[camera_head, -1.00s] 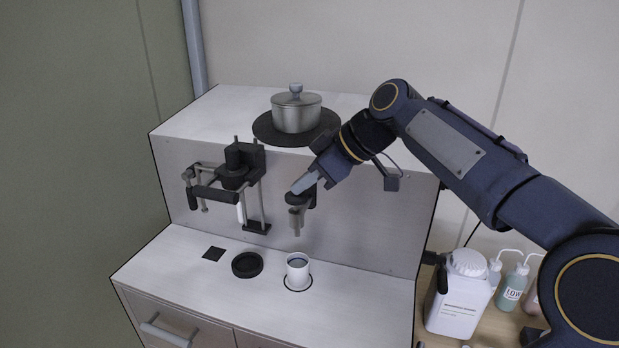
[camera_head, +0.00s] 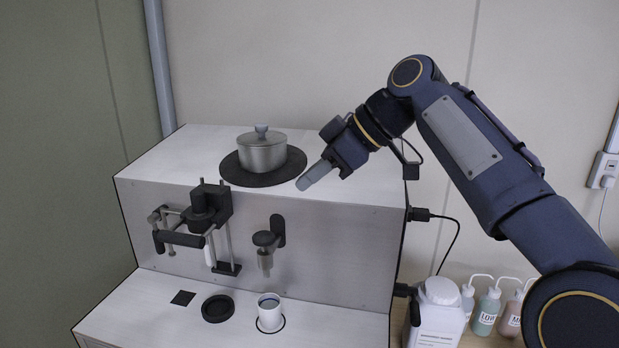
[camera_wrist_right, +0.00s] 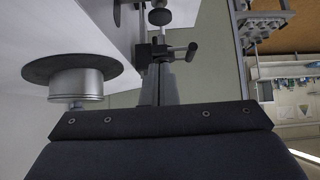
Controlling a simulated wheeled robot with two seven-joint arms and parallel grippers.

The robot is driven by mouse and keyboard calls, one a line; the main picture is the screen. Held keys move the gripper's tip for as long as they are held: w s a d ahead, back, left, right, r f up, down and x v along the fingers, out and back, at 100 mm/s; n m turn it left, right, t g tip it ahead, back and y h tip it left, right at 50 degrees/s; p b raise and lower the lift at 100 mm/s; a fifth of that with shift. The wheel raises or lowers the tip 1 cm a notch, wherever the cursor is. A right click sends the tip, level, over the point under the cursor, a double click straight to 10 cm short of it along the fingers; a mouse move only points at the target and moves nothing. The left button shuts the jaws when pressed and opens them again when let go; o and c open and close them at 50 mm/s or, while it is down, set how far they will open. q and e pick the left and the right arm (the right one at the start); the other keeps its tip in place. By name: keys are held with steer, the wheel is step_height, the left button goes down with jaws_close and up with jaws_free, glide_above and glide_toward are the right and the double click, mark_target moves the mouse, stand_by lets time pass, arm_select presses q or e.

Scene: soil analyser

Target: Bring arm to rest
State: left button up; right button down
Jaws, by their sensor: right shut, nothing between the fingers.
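My right gripper (camera_head: 317,176) is shut and empty. In the head view it shows in front of the analyser's top, to the right of the lidded metal pot, and its arm comes in from the right. In the right wrist view the shut fingers (camera_wrist_right: 158,85) point toward the black clamp mechanism. My left gripper is not in view.
The pot (camera_head: 262,152) sits on a black disc (camera_head: 236,177) on the analyser (camera_head: 340,235). A white jug (camera_head: 438,315) and bottles (camera_head: 487,312) stand at right.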

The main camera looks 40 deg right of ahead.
steer(key=shift+a, duration=0.1)
stand_by(0.5)
steer(key=s+a+f+m, duration=0.3)
steer(key=s+a+f, duration=0.1)
steer(key=f, duration=0.6)
steer(key=s+a+f+m+g+h, duration=0.1)
steer(key=s+a+f+m, duration=0.2)
steer(key=s+f, duration=0.4)
steer(key=s+a+f+m+h, duration=0.1)
steer(key=s+a+f+m, duration=0.2)
steer(key=f, duration=1)
steer(key=s+a, duration=0.1)
steer(key=s, duration=0.1)
steer(key=shift+s+a+m+g, duration=0.3)
steer(key=shift+s+a+m, duration=0.05)
steer(key=shift+m, duration=0.05)
